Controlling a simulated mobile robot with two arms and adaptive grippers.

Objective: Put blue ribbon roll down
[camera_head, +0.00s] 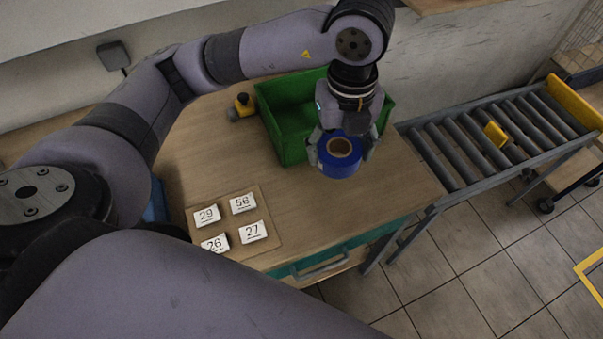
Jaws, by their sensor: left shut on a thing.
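The blue ribbon roll (339,169) has a brown core and shows with its round face up, in the middle of the head view. My left gripper (341,158) points down and is shut on the roll, with a finger on each side of it. The roll is in front of the green bin, over the wooden table (310,215). I cannot tell whether its underside touches the table. My right gripper is not in view.
A green bin (292,153) stands behind the gripper. Several numbered white cards (243,203) lie on a brown board at the front left. A yellow and black object (243,105) stands left of the bin. A roller conveyor (470,140) adjoins the table's right side. The table's middle is clear.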

